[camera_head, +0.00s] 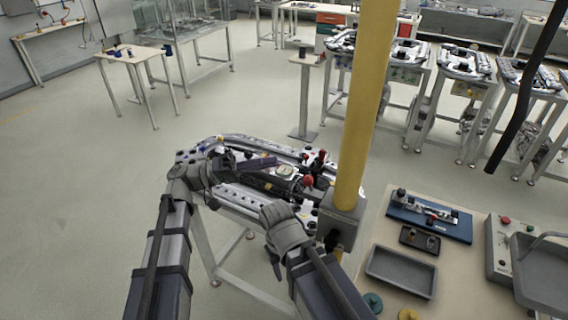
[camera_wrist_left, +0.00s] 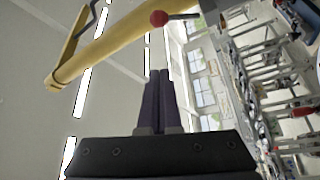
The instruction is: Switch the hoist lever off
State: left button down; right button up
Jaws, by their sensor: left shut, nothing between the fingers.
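A red ball knob on a thin metal rod, which looks like the hoist lever, shows at the top of the left wrist view (camera_wrist_left: 159,18), in front of the yellow post (camera_wrist_left: 110,42). In the head view a red knob (camera_head: 308,181) sits just left of the yellow post (camera_head: 362,100) and its grey base box (camera_head: 341,212). My left gripper (camera_head: 274,161) is shut and empty, its purple fingers pointing toward the knob side but apart from it. My right gripper (camera_head: 273,262) hangs low in front of the track table; its fingers are hard to make out.
The ring track (camera_head: 235,194) lies under my left gripper. A second red-topped part (camera_head: 321,156) stands behind the knob. At right, a bench holds a grey tray (camera_head: 401,272), a blue fixture (camera_head: 430,217) and a control box (camera_head: 500,245). The floor at left is clear.

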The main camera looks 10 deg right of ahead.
pick_arm(q)
jog(key=shift+a+f, duration=0.2)
jog(key=shift+a, duration=0.5)
jog(key=s+a+f+n+t+y, duration=0.1)
jog(key=s+a+f+n+y, duration=0.1)
jog(key=f+y, duration=0.6)
jog(key=s+a+f+n+t+y, duration=0.1)
jog(key=s+f+n+y, duration=0.15)
jog(key=f, duration=0.95)
jog(key=s+a+f+n+t+y, duration=0.1)
jog(key=a+f+y, duration=0.35)
jog(key=a, duration=0.35)
jog(key=s+a+f+n+y, duration=0.1)
jog(key=s+a+f+y, duration=0.15)
jog(key=a+y, duration=0.4)
jog(key=s+d+f+m+g+b, duration=0.1)
jog(key=s+d+m, duration=0.3)
jog(key=d, duration=0.6)
jog(key=shift+s+d, duration=0.3)
jog(key=shift+s, duration=0.05)
jog(key=shift+f, duration=0.1)
